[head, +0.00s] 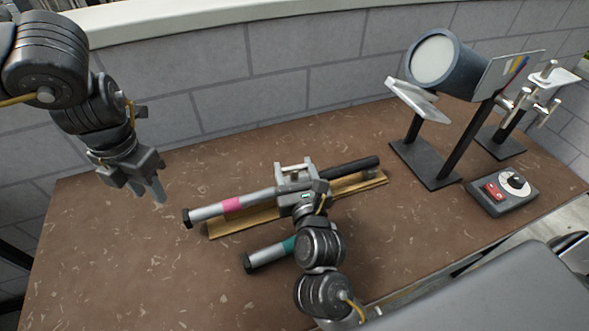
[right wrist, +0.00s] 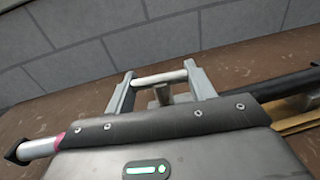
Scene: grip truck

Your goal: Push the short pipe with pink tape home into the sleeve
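The short pipe with pink tape (head: 232,204) is a grey tube with a dark end cap, lying slantwise above a wooden strip in the head view. Its pink band also shows at the left in the right wrist view (right wrist: 57,142). A black tube, apparently the sleeve (head: 352,168), lies in line with it to the right. The junction between them is hidden by my right gripper. My right gripper (head: 296,170) is over this middle part, its fingers apart with a pale bar (right wrist: 160,78) between them; whether it grips the bar is unclear. My left gripper (head: 146,190) is open and empty, left of the pipe.
The wooden strip (head: 228,226) lies under the tubes. A pipe with green tape (head: 268,256) lies in front. A lamp-like cylinder on a stand (head: 440,62) and a control box (head: 502,193) stand right. A block wall closes the back. The table's left part is clear.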

